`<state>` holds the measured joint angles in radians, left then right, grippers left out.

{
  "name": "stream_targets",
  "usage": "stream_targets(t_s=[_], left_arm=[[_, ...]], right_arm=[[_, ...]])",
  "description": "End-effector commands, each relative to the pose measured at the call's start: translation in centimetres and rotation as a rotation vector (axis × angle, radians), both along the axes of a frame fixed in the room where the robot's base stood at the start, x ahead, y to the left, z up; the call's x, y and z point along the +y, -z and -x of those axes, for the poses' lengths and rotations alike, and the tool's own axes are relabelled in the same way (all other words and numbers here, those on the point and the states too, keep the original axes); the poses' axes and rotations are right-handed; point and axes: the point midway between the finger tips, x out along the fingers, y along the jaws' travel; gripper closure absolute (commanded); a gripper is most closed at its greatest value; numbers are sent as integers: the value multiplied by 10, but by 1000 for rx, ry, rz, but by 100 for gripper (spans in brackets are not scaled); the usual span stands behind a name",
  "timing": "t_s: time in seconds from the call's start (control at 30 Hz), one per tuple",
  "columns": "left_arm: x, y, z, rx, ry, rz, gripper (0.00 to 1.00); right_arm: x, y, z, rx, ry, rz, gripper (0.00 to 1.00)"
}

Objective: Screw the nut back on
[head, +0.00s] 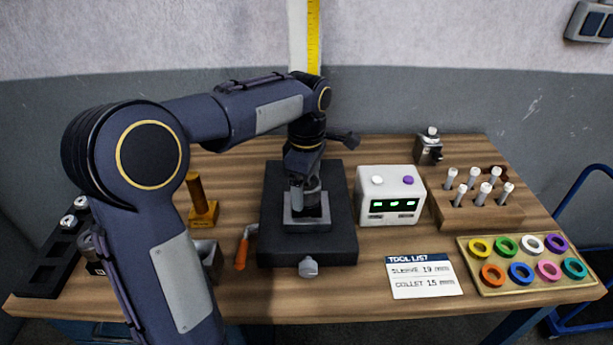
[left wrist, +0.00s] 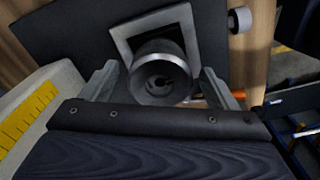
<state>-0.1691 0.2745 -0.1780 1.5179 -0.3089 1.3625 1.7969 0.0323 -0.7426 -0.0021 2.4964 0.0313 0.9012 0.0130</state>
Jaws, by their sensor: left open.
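A dark grey cylinder (head: 311,199) stands upright in a light square plate (head: 318,224) on a black block (head: 340,248) mid-bench. In the left wrist view I look into the cylinder's round end (left wrist: 162,82); it has a bright metal rim and a dark stepped bore. Whether that end is the nut or the bare holder, I cannot tell. My left gripper (head: 302,184) is over it, pointing down. In the left wrist view the left gripper's fingers (left wrist: 160,88) are apart on either side of the cylinder, without clear contact. My right gripper is not in view.
A white box with green displays (head: 390,204) stands right of the block. An orange-handled tool (head: 242,250) lies left of it. A tool list card (head: 424,277), a coloured ring tray (head: 467,288) and a peg rack (head: 465,212) are at right. A black rack (head: 42,275) is far left.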

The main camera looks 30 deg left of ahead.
Motion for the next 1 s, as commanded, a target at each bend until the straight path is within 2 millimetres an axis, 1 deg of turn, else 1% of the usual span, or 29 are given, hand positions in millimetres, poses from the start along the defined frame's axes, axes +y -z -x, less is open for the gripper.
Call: stream_targets(t_s=[0.17,0.5,0.57,0.67,0.73,1.0], left_arm=[[0,0,0,0,0,0,18],[0,0,0,0,0,0,63],[0,0,0,0,1,0,70],[0,-1,0,1,26,0,70],[0,-2,0,1,100,0,70],[0,-3,1,4,585,3,70]], right_arm=[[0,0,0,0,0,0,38],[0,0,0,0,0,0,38],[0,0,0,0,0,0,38],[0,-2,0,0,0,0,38],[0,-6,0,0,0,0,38],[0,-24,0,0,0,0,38]])
